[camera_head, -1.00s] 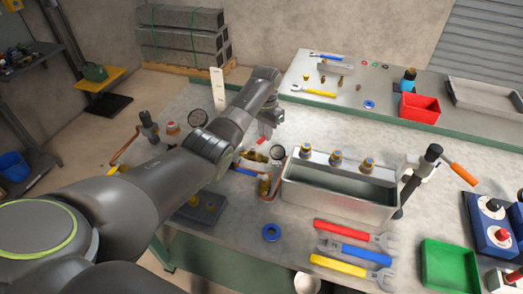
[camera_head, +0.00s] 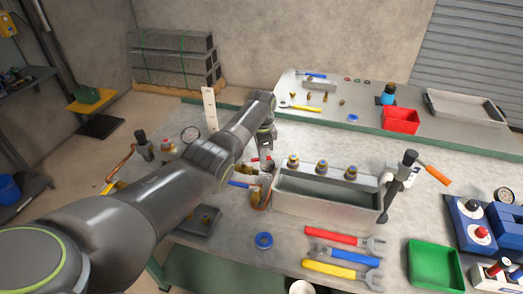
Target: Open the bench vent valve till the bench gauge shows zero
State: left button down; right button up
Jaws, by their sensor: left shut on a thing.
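My left arm crosses from the lower left. Its gripper (camera_head: 266,163) points down at the brass fittings (camera_head: 256,193) left of the grey metal trough. It is shut on a small part, apparently the vent valve handle, mostly hidden by the fingers; a little red shows there. A round gauge (camera_head: 190,134) stands behind my arm; its needle is too small to read. The second gauge, by the fittings, is hidden now. My right gripper is out of view.
The trough (camera_head: 325,208) with several brass-topped fittings stands right of the gripper. Coloured wrenches (camera_head: 345,238), a blue ring (camera_head: 263,240) and a green tray (camera_head: 434,268) lie in front.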

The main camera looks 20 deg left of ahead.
pick_arm(q)
jog(key=shift+s+d+m, duration=0.15)
jog(key=shift+d+m, duration=0.05)
jog(key=shift+m, duration=0.3)
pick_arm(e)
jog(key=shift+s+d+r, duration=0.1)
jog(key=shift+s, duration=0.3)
pick_arm(q)
jog(key=c, duration=1.4)
grip_release()
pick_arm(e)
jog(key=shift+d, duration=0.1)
pick_arm(q)
jog(key=shift+r, duration=0.1)
